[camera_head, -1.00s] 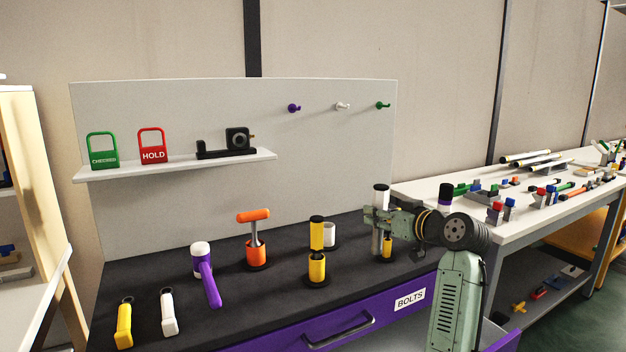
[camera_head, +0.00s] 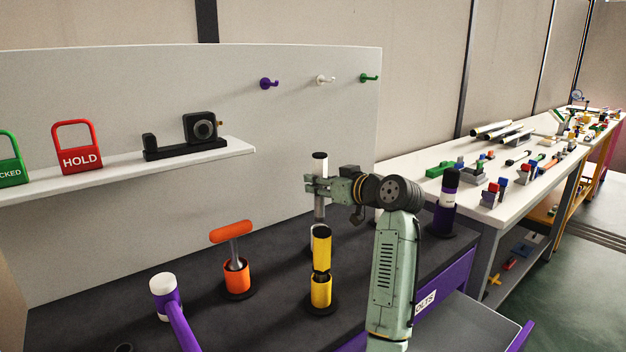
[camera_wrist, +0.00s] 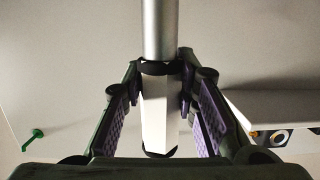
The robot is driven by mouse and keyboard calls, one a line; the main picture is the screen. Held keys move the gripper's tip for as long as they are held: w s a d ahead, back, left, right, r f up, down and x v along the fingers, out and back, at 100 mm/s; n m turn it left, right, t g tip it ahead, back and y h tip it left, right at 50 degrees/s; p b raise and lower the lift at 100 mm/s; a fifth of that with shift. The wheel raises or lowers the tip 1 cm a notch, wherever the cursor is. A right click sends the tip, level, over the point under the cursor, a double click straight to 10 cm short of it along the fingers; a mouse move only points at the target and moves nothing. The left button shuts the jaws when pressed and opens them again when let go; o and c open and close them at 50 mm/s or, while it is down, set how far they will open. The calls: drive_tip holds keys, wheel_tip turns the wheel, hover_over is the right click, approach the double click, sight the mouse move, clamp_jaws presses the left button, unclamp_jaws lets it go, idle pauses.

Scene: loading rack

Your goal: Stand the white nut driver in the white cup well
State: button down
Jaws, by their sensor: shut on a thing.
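The white nut driver (camera_head: 320,163), with black bands on its handle, is upright in the head view, its grey metal shaft pointing down. My gripper (camera_head: 319,186) is shut on it and holds it above the bench. In the wrist view, its white handle (camera_wrist: 157,112) is between the fingers of my gripper (camera_wrist: 160,92), with the shaft running to the top edge. The white cup well (camera_head: 312,240) stands below the shaft in the head view, mostly hidden behind a yellow driver. I cannot tell whether the shaft is exactly over it.
A yellow driver (camera_head: 321,248) stands in a yellow cup (camera_head: 320,291) just in front. An orange driver (camera_head: 231,232) in its cup and a purple mallet (camera_head: 176,318) are left. A purple driver (camera_head: 447,200) stands right. A shelf (camera_head: 200,160) is behind left.

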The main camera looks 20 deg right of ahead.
sight(322, 216)
drive_tip(key=shift+s, duration=0.2)
drive_tip(key=shift+f+b, duration=2.6)
drive_tip(key=shift+f, duration=1.55)
drive_tip(key=shift+f, duration=0.35)
drive_tip(key=c, duration=1.2)
unclamp_jaws()
